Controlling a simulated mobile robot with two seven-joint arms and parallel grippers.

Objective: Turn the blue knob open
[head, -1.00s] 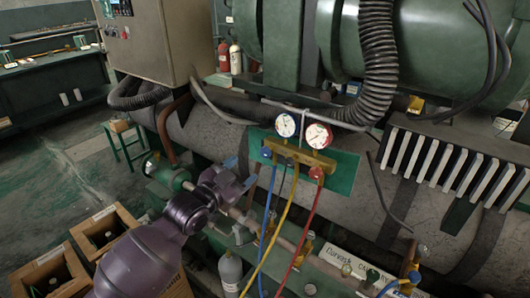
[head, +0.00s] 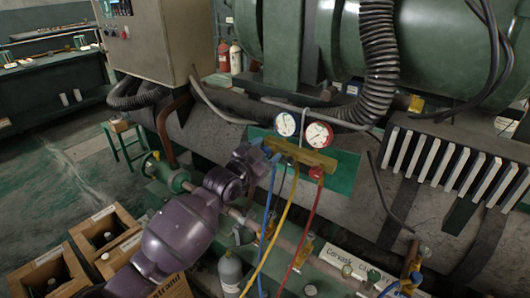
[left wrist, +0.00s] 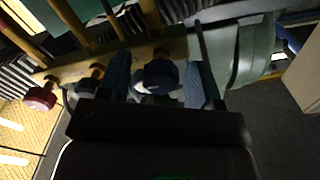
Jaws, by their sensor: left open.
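The yellow brass manifold (head: 305,155) carries two round gauges, one blue-rimmed (head: 287,124) and one red-rimmed (head: 319,134). My left gripper (head: 267,151) is at the manifold's left end, open, and hides most of the blue knob in the head view. In the left wrist view the blue knob (left wrist: 161,75) lies between the two blue fingers of the left gripper (left wrist: 158,82), with a gap visible at least on the left side. The red knob (head: 316,172) is at the manifold's right end; it also shows in the left wrist view (left wrist: 40,98). My right gripper is out of view.
Blue (head: 267,215), yellow (head: 278,228) and red (head: 308,227) hoses hang below the manifold. A green plate (head: 343,172) is behind it. A grey cylinder (head: 230,272) stands below. Wooden crates (head: 105,228) with bottles are at lower left.

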